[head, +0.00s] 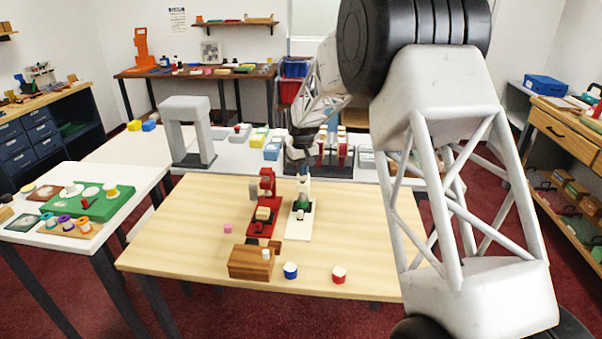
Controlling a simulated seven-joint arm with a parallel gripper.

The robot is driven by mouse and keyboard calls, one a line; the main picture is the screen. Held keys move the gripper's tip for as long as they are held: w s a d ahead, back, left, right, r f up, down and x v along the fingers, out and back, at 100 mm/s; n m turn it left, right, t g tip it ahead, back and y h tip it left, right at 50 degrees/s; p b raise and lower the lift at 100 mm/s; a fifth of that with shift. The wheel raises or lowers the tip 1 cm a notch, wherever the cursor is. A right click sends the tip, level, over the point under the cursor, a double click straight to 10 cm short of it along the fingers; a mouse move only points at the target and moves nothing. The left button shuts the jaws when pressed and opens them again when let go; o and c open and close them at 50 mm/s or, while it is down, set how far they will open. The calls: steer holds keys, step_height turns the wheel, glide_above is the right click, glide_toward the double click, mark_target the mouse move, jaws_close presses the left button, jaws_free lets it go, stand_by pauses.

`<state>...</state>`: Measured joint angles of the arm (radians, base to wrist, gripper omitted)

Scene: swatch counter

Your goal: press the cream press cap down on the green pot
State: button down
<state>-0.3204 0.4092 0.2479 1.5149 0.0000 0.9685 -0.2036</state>
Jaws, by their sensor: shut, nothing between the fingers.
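The green pot (304,202) is small in the head view, low on a white base plate (297,232) on the wooden table. A cream upright part (303,186), which looks like the press cap or its press, shows directly above the pot. My gripper (302,171) comes down from above and is shut and empty, with its tips close over the cream part. I cannot tell whether the tips touch it, or whether the cap touches the pot.
A red press (267,187) stands just left of the cream part. A wooden box (250,262), a blue pot (290,270) and a red pot (338,275) stand near the front edge. A grey arch (207,130) stands behind. The table's left side is mostly clear.

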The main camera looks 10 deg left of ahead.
step_height(320, 180, up, 8)
stand_by(1.3)
stand_by(0.3)
steer(key=s+d+r+m, duration=0.1)
steer(key=s+d+r, duration=0.4)
steer(key=s, duration=0.4)
steer(key=s+d+r+m+t, duration=0.1)
steer(key=s+d+r, duration=0.3)
steer(key=s+d, duration=0.45)
steer(key=s+d+r+m, duration=0.1)
steer(key=s+d+r, duration=0.4)
steer(key=s, duration=0.4)
steer(key=s+d+f+m, duration=0.1)
steer(key=s+d+f, duration=0.1)
steer(key=s, duration=0.8)
steer(key=s+d+f+m+t, duration=0.1)
steer(key=s+d, duration=0.4)
steer(key=s, duration=0.6)
steer(key=s+d+f+m, duration=0.1)
steer(key=s+d+f, duration=0.2)
steer(key=s, duration=0.7)
steer(key=shift+s+d+f+t, duration=0.15)
steer(key=shift+s+d+t, duration=0.15)
steer(key=shift+d, duration=0.15)
